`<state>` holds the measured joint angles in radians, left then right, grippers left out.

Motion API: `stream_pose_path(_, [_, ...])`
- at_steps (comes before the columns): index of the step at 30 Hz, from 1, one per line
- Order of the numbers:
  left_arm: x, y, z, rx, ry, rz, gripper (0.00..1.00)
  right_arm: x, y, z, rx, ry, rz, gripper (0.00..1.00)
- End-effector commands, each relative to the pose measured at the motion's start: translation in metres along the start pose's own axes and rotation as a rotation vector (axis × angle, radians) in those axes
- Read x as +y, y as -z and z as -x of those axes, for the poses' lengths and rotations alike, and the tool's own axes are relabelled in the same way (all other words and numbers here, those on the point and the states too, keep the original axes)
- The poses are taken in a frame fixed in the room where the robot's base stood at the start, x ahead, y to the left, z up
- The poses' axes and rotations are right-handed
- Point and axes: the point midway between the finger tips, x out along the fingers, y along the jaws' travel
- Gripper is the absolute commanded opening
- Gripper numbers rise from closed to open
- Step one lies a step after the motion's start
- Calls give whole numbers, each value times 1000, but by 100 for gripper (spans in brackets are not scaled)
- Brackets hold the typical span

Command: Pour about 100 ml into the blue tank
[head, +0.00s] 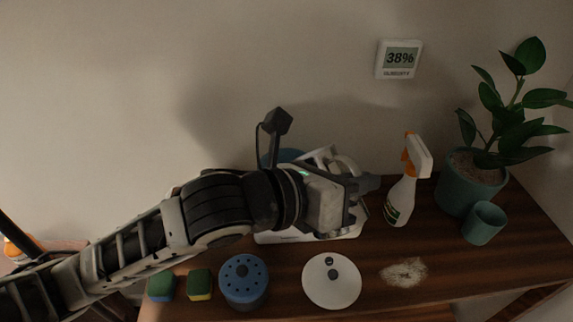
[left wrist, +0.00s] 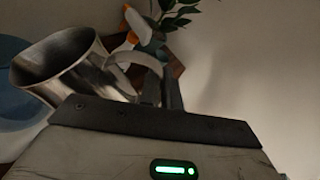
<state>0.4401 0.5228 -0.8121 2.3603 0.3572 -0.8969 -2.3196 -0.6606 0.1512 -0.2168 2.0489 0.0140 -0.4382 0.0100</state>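A shiny steel jug (left wrist: 62,66) with a pale handle (left wrist: 135,60) is just beyond my left gripper in the left wrist view. My left gripper (left wrist: 162,90) has its fingers close together at the handle and appears shut on it. In the head view the left gripper (head: 368,186) hides most of the jug (head: 318,156), which is up beside the blue tank (head: 284,156). The tank stands at a white base (head: 270,237), largely behind my arm. The tank also shows in the left wrist view (left wrist: 18,100). The jug's contents and any stream are not visible. My right gripper is out of view.
On the wooden table are a blue perforated canister (head: 243,286), a white lid (head: 331,283), two sponges (head: 199,285), a pale spill (head: 404,271), a spray bottle (head: 401,198), a teal cup (head: 483,223) and a potted plant (head: 462,190). A wall display (head: 399,59) reads 38%.

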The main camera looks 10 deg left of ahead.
Motion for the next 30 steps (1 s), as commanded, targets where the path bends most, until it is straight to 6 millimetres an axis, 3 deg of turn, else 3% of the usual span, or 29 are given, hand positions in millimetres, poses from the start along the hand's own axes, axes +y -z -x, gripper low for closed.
stream_pose_path(18, [-1,1,0,-4,-2,-13,0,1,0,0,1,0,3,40])
stream_pose_path(30, [-8,41,-14,3,-64,-217,0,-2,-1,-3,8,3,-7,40])
